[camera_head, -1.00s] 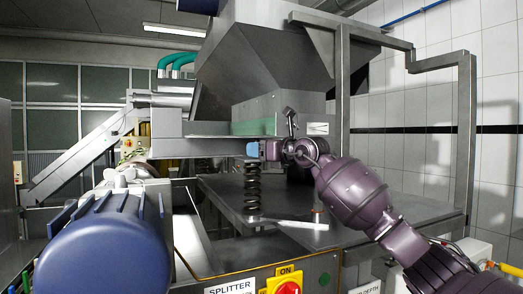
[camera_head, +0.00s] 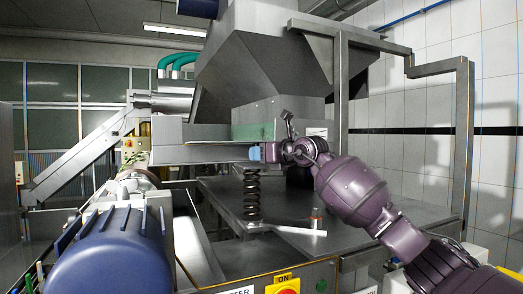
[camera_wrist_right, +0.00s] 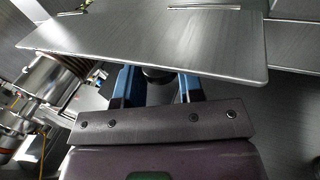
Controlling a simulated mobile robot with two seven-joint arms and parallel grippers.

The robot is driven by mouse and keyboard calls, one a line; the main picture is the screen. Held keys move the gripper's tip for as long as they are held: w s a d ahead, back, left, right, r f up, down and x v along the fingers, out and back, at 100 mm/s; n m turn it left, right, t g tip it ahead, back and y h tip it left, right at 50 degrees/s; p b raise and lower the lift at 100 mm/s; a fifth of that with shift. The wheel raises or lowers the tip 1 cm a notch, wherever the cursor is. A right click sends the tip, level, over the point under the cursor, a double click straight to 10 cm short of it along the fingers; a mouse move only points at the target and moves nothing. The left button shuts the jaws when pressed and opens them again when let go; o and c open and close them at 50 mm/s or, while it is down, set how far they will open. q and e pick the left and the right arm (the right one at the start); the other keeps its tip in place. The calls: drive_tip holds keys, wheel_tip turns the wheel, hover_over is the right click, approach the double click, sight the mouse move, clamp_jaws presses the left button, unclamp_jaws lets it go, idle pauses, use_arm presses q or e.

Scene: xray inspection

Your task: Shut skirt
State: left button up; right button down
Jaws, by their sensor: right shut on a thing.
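A long grey metal panel (camera_head: 200,153), probably the skirt, runs level below the hopper in the head view. Its plate (camera_wrist_right: 150,45) fills the upper part of the right wrist view. My right gripper (camera_head: 255,153) is at the panel's right end. In the wrist view the blue fingers of the right gripper (camera_wrist_right: 158,88) are on either side of a dark round part (camera_wrist_right: 158,74), like a knob or handle, under the plate edge. The gripper is shut on it; the plate hides the fingertips. My left gripper is not in view.
A grey hopper (camera_head: 265,65) stands above. A black spring (camera_head: 252,196) and a small jar (camera_head: 317,217) are on the metal table (camera_head: 350,232). A steel frame post (camera_head: 464,145) rises at right. A blue motor (camera_head: 110,255) is at the front left.

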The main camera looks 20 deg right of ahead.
drive_tip(key=g+p, duration=0.1)
drive_tip(key=r+p, duration=0.1)
drive_tip(key=p, duration=0.1)
drive_tip(key=r+g+h+p, duration=0.1)
drive_tip(key=p, duration=0.1)
drive_tip(key=shift+s+r+m+g, duration=0.15)
drive_tip(key=shift+s+m+g, duration=0.15)
drive_tip(key=shift+m, duration=0.1)
drive_tip(key=shift+r+g+p, duration=0.15)
drive_tip(key=shift+g+p, duration=0.15)
drive_tip(key=shift+p, duration=0.1)
drive_tip(key=shift+r+m+g+p, duration=0.2)
drive_tip(key=shift+m+g+p, duration=0.1)
drive_tip(key=shift+g+p, duration=0.15)
drive_tip(key=shift+r+g+h+p, duration=0.2)
drive_tip(key=shift+g+h+p, duration=0.1)
drive_tip(key=shift+g, duration=0.05)
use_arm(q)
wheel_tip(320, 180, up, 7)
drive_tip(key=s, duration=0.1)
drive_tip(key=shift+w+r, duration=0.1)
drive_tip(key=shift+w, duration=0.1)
use_arm(e)
drive_tip(key=shift+r, duration=0.1)
drive_tip(key=c, duration=0.8)
unclamp_jaws()
